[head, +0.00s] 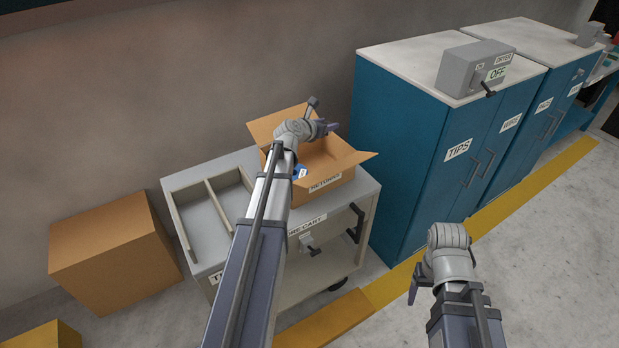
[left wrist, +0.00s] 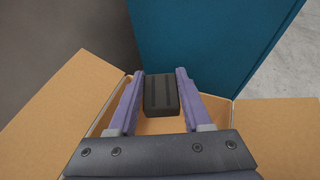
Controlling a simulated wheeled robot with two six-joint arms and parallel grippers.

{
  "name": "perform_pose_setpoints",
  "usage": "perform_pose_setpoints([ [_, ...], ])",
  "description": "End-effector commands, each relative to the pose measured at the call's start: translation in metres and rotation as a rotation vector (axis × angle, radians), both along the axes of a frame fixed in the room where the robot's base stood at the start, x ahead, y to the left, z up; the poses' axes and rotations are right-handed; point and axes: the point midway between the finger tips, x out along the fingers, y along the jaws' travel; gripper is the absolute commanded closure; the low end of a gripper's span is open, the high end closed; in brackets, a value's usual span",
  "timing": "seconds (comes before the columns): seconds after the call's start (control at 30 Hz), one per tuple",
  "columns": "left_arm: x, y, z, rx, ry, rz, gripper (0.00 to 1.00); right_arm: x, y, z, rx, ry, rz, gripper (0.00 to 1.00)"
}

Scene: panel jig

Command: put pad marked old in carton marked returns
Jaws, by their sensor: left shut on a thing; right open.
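The open cardboard carton (head: 343,158) labelled "RETURNS" stands on the cart, its flaps spread. My left gripper (head: 325,128) is above the carton. In the left wrist view my left gripper (left wrist: 160,73) is shut on a dark grey, grooved pad (left wrist: 161,97), held over the carton's opening; the carton's flap (left wrist: 275,130) shows beside it. No mark on the pad can be read. In the head view the pad is not clearly seen. My right gripper (head: 418,285) is open and empty, low in front of the cabinets.
A small blue thing (head: 300,171) with a white label shows inside the carton, partly hidden by my left arm. The grey cart (head: 181,180) has a divided tray at left. A closed brown box (head: 110,250) stands on the floor. Teal cabinets (head: 400,150) stand close at right.

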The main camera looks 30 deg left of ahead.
Motion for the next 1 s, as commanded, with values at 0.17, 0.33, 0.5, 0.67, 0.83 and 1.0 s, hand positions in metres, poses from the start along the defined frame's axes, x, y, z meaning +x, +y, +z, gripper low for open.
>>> perform_pose_setpoints([
  [0.17,0.000,0.000,-0.012,0.000,0.000,0.000,1.00,0.000,0.000,-0.012,0.000,0.000,0.000,0.27],
  [0.33,0.000,0.000,-0.038,0.000,0.000,0.000,1.00,0.000,0.000,-0.038,0.000,0.000,0.000,0.27],
  [0.5,0.000,0.000,-0.061,0.000,0.000,0.000,1.00,0.000,0.000,-0.061,0.000,0.000,0.001,0.27],
  [0.67,0.000,0.000,-0.063,0.000,0.000,0.000,1.00,0.000,0.000,-0.063,0.000,0.000,0.001,0.27],
  [0.83,0.000,0.000,-0.069,0.000,0.000,0.000,1.00,0.000,0.000,-0.069,0.000,0.000,0.001,0.27],
  [1.0,0.000,0.000,-0.090,0.000,0.000,0.000,1.00,0.000,0.000,-0.090,0.000,0.000,0.001,0.27],
])
